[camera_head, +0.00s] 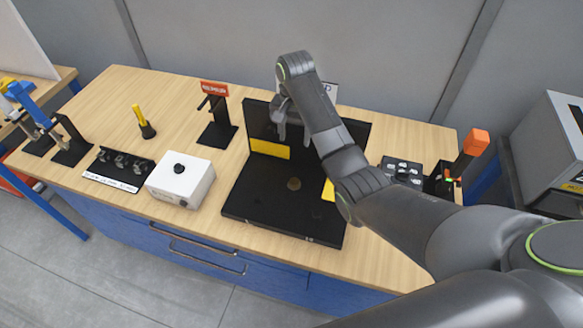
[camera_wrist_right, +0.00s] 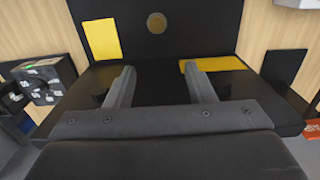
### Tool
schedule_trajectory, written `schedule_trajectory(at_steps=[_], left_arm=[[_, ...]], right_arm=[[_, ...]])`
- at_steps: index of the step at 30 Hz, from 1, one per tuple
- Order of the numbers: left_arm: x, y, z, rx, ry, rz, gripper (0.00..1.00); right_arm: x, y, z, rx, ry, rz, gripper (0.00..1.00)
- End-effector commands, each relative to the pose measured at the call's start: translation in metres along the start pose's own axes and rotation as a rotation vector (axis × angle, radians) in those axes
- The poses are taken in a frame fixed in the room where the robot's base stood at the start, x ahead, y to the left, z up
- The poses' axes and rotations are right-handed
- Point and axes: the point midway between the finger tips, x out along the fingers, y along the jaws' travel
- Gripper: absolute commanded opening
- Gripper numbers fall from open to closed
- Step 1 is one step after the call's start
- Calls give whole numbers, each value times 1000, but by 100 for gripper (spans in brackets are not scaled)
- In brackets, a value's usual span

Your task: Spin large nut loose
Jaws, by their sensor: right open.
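A black fixture (camera_head: 262,205) with a flat base and an upright back panel stands on the table. A small round brownish disc (camera_head: 294,184) lies on the base; it also shows in the wrist view (camera_wrist_right: 156,23). I cannot tell whether this disc is the large nut, and no other nut is clear. My right gripper (camera_head: 292,128) is in front of the back panel, above the base. Its fingers are apart and empty in the wrist view (camera_wrist_right: 159,78), with the disc beyond their tips. My arm hides part of the panel. My left gripper is not in view.
Yellow patches (camera_head: 269,149) mark the fixture. A white box (camera_head: 181,180) with a black knob stands left of it. A black stand (camera_head: 217,128), a yellow-handled tool (camera_head: 143,121) and a tray of dark parts (camera_head: 118,168) are farther left. An orange-topped tool (camera_head: 473,145) stands at right.

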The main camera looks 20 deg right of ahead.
Motion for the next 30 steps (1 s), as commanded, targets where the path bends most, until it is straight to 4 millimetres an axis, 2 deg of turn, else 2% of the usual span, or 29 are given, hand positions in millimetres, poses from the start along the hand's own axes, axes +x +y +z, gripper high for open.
schedule_trajectory(at_steps=[8,12,14,16,24,30], left_arm=[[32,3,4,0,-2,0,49],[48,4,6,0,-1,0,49],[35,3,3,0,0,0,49],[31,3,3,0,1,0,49],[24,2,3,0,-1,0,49],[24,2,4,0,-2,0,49]], right_arm=[[33,0,0,-1,0,0,49],[65,1,1,0,-3,2,49],[70,1,1,0,-5,3,49],[85,1,2,0,-7,4,49],[139,1,1,-1,-4,3,49],[162,1,1,-1,-2,2,49]])
